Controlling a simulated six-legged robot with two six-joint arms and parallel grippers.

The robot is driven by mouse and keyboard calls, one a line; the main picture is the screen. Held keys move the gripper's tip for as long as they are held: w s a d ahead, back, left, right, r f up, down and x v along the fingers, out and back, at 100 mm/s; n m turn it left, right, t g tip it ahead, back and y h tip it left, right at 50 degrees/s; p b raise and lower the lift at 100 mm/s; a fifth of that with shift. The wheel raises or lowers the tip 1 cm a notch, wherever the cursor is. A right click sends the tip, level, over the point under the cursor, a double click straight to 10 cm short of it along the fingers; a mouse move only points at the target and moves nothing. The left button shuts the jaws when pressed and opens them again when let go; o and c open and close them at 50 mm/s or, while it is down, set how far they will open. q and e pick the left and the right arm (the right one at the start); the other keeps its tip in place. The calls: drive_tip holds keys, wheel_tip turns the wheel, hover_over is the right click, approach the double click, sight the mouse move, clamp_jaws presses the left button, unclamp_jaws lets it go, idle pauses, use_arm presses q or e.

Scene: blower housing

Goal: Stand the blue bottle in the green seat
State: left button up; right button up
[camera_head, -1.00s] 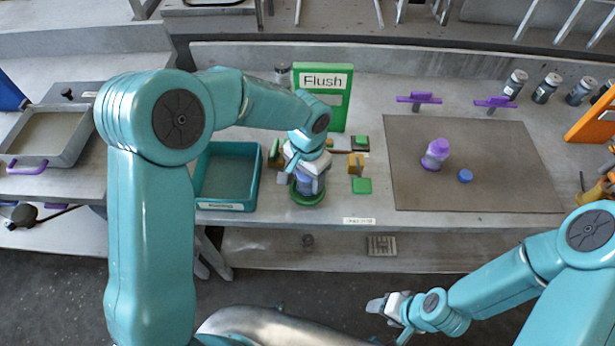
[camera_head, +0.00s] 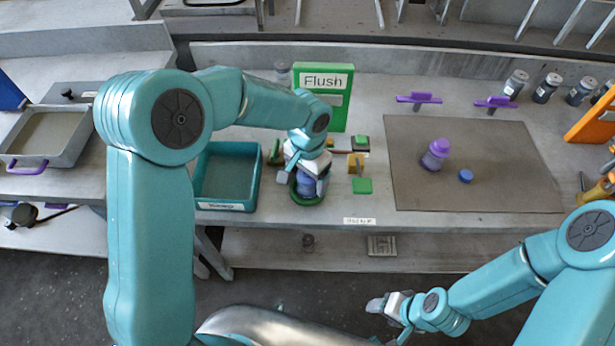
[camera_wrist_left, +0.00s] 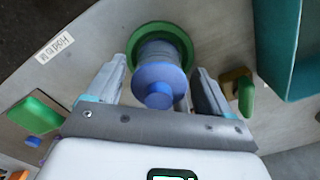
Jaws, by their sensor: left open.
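The blue bottle (camera_head: 308,186) stands upright in the round green seat (camera_head: 307,202) near the bench's front edge. In the left wrist view the bottle (camera_wrist_left: 158,78) sits inside the ring of the green seat (camera_wrist_left: 184,42). My left gripper (camera_head: 308,176) is at the bottle from above, its jaws open. In the left wrist view its fingers (camera_wrist_left: 158,88) stand on either side of the bottle, with a gap visible. My right gripper (camera_head: 378,305) hangs away from the bench, low in the head view; its jaw opening is unclear.
A teal bin (camera_head: 226,205) stands left of the seat. A green Flush sign (camera_head: 336,110) stands behind. Small green and yellow blocks (camera_head: 361,186) lie right of the seat. A purple-capped bottle (camera_head: 435,156) and blue cap (camera_head: 466,176) are on the brown mat (camera_head: 520,180).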

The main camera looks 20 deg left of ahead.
use_arm(q)
wheel_tip(320, 180, up, 11)
drive_tip(key=shift+s, duration=0.1)
idle(0.7)
